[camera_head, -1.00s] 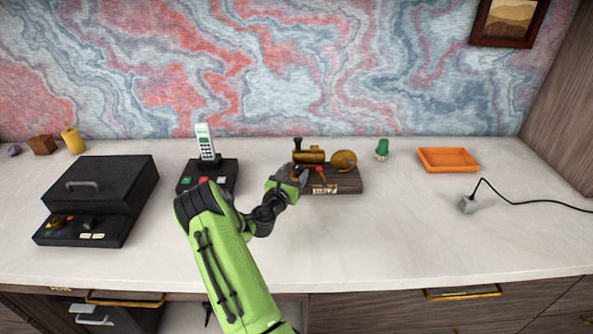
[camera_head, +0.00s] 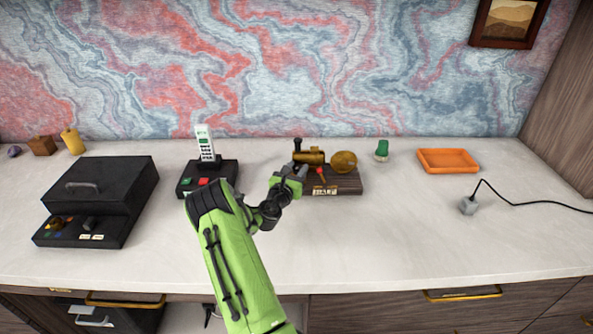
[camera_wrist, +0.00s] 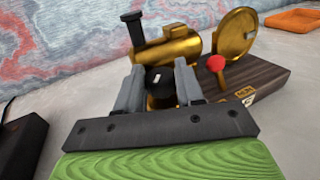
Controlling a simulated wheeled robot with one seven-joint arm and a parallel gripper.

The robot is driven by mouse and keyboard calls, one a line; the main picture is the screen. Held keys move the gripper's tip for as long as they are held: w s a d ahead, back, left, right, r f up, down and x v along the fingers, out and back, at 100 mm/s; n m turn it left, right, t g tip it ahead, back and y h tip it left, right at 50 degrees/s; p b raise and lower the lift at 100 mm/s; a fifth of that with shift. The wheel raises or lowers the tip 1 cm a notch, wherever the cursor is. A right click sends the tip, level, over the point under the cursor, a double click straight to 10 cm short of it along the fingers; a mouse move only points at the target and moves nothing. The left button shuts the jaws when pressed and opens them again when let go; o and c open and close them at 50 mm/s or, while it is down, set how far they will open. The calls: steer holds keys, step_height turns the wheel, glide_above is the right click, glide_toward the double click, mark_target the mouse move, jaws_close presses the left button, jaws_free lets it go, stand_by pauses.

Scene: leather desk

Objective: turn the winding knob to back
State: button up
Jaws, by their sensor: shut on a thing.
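A brass engine model (camera_head: 314,157) with a dark upright stack and a round brass wheel (camera_head: 344,161) stands on a dark wooden base (camera_head: 345,181). The brass body also shows in the wrist view (camera_wrist: 180,47). My gripper (camera_head: 297,170) is at the left front of the model. In the wrist view its two grey fingers (camera_wrist: 158,82) are shut on a dark knob with a small white mark (camera_wrist: 157,76), which I take as the winding knob. The fingers hide its sides. A red-tipped lever (camera_wrist: 216,63) stands just right of the fingers.
A phone on its black dock (camera_head: 208,178) stands left of my gripper, and a black box (camera_head: 110,180) is farther left. A green-topped item (camera_head: 382,149), an orange tray (camera_head: 447,169) and a corded grey block (camera_head: 467,205) lie to the right. The front desk is mostly clear.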

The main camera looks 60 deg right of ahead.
steer(key=shift+r+t, duration=0.1)
steer(key=shift+t, duration=0.2)
steer(key=n+t+p, duration=0.2)
steer(key=t, duration=0.1)
steer(key=n+t+y+p, duration=0.1)
steer(key=shift+s+n+t, duration=0.3)
steer(key=n+t+y+p, duration=0.1)
steer(key=n+t, duration=0.1)
steer(key=t, duration=0.1)
steer(key=shift+s+d+y, duration=0.1)
steer(key=shift+y, duration=0.3)
steer(key=shift+n+t+y, duration=0.9)
steer(key=shift+n+t, duration=0.1)
steer(key=shift+t, duration=0.3)
steer(key=o, duration=1)
steer(key=shift+o, duration=0.2)
